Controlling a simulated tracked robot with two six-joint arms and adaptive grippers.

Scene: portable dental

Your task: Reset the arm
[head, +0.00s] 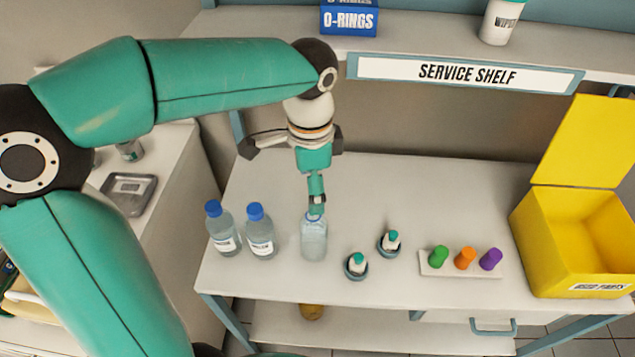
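My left arm comes in from the left and reaches over the white table. The bottle stands upright. The fingertips are small and overlap the bottle's neck in this view, so I cannot tell whether they touch it, are open, or are shut on something. My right gripper is not in view.
Two blue-capped bottles (222,232) (260,235) stand left of the clear bottle. Two small teal-topped vials in round holders (356,266) (390,244) stand right, then a white rack (460,266) with green, orange and purple pieces. A yellow bin (575,250) is far right. The service shelf (420,48) overhangs behind.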

